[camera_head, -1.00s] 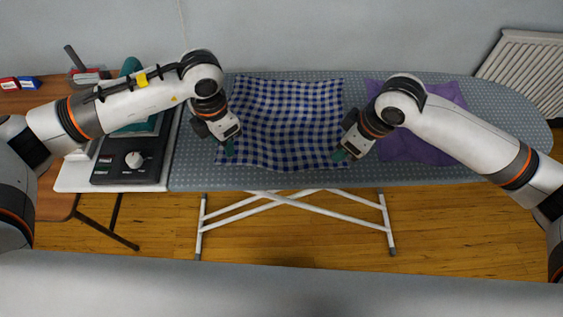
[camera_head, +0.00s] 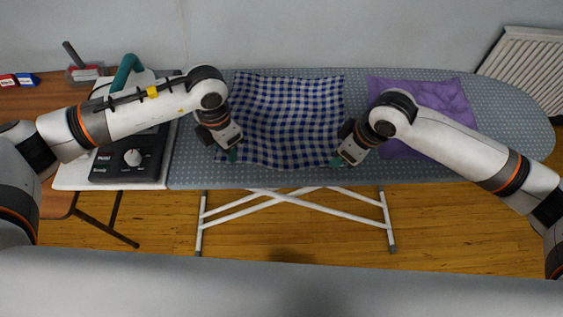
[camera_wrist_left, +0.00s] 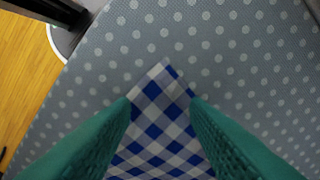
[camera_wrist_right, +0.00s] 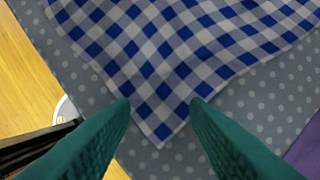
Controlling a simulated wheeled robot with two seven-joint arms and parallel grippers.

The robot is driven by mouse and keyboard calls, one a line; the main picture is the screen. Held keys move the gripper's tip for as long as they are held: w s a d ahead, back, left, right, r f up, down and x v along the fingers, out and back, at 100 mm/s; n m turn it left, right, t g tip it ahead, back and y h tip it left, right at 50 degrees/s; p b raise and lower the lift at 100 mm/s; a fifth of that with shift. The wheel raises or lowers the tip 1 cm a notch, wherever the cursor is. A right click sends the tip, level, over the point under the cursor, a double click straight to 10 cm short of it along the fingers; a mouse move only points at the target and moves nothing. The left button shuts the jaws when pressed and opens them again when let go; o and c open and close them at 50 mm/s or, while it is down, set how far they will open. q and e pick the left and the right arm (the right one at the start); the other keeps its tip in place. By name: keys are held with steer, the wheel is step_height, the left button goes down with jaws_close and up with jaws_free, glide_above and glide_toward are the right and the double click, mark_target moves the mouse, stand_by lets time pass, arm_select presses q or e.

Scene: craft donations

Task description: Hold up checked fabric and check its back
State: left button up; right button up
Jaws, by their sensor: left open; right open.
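The blue-and-white checked fabric (camera_head: 285,115) lies spread, slightly rippled, on the dotted grey ironing board (camera_head: 510,115). My left gripper (camera_head: 232,156) is at its near left corner. In the left wrist view, that fabric corner (camera_wrist_left: 162,110) lies between the open green fingers (camera_wrist_left: 160,105). My right gripper (camera_head: 338,161) is at the near right corner. In the right wrist view, the corner of the fabric (camera_wrist_right: 160,110) points down between the open fingers (camera_wrist_right: 160,105). The fabric's underside is hidden.
A purple cloth (camera_head: 445,98) lies on the board right of the checked fabric, partly behind my right arm. An iron (camera_head: 128,72) and its dark-panelled base (camera_head: 125,170) stand at left. A wooden table (camera_head: 40,100) holds small red and blue boxes. A radiator (camera_head: 528,65) stands at right.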

arm_select(q)
steer(key=shift+c, duration=0.4)
arm_select(e)
steer(key=shift+c, duration=0.4)
arm_select(q)
jaws_close()
arm_select(e)
jaws_close()
steer(key=shift+f, duration=0.1)
